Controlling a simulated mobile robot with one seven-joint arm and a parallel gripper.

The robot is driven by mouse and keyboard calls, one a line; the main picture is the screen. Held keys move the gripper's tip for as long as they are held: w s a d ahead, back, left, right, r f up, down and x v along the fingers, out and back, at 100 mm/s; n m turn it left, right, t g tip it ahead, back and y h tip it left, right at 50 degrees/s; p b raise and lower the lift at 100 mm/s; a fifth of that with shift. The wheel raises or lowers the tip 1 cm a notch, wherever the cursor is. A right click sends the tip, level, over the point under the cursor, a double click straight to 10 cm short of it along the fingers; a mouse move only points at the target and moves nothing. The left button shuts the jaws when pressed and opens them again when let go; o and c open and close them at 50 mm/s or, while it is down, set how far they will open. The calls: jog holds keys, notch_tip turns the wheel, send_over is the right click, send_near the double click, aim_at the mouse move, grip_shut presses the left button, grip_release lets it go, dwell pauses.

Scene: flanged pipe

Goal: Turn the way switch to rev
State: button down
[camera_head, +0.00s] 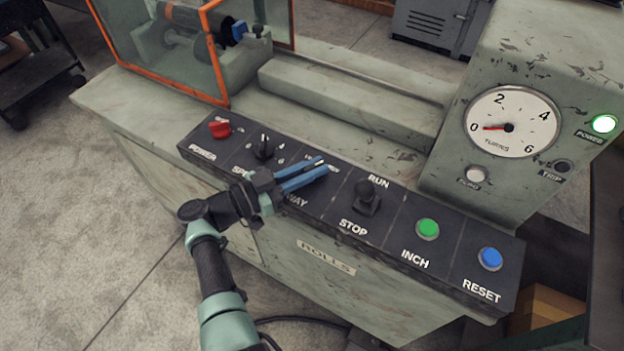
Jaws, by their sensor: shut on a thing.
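The way section of the black control panel (322,206) lies between the speed knob and the run/stop lever, with its label partly covered. My gripper (322,165) reaches over this section from the left, its two blue fingers pointing right. The fingers are close together and shut on the way switch. The switch itself is hidden by the fingers, so I cannot tell its position. A bit of white lettering shows near the fingertips, too small to read.
A red power switch (219,129) and a black speed knob (264,147) stand left of my gripper. A black run/stop lever (367,195), green inch button (428,229) and blue reset button (490,258) stand right. The turns dial (512,122) reads near 0; the green power lamp (604,123) is lit.

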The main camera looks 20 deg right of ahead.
jog(key=shift+f+m+g+b, duration=0.25)
jog(key=shift+m+g+b, duration=0.15)
jog(key=shift+g+b, duration=0.3)
jog(key=shift+r+g, duration=0.3)
jog(key=c, duration=0.9)
grip_release()
jog(key=a+b, duration=0.2)
jog(key=a, duration=0.4)
jog(key=a+b, duration=0.1)
jog(key=a, duration=0.6)
jog(key=shift+s+b, duration=0.2)
jog(key=shift+b, duration=0.2)
jog(key=shift+d, duration=0.1)
